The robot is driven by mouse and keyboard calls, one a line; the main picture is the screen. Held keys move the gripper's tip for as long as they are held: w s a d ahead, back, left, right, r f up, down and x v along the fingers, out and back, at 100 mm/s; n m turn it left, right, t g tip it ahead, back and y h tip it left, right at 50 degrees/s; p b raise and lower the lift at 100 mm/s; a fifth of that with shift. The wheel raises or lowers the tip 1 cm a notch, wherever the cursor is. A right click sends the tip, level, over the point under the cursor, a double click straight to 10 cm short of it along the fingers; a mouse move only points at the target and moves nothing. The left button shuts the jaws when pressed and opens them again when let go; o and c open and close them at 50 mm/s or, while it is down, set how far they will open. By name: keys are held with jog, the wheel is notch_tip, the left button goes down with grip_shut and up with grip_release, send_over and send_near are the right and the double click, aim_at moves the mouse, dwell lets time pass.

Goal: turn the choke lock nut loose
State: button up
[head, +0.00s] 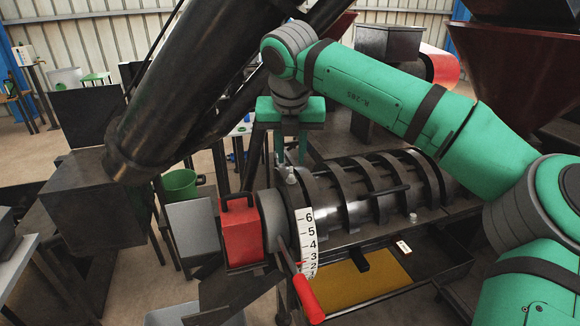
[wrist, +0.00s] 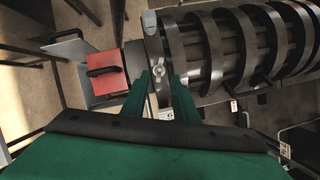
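The choke lock nut appears to be the small pale metal piece (head: 291,178) on top of the press barrel's end, beside the grey choke collar (head: 271,215). In the wrist view it shows as a small silver piece (wrist: 158,73) just ahead of and between my fingertips. My gripper (head: 291,161) points down over it, with two green fingers apart and nothing held. In the wrist view the open fingers (wrist: 161,80) lie either side of the nut; whether they touch it I cannot tell. A red-handled lever (head: 307,298) slants down below the collar, by a white number scale (head: 307,240).
A red box (head: 240,232) with a black handle stands left of the collar. The ribbed black barrel (head: 375,185) runs to the right. A large dark inclined tube (head: 195,85) rises close left of my arm. A yellow tray surface (head: 355,283) lies below.

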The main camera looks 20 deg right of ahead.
aim_at(291, 170)
jog(key=x, duration=0.5)
jog(key=shift+w+f, duration=0.1)
jog(key=shift+f, duration=0.3)
grip_shut()
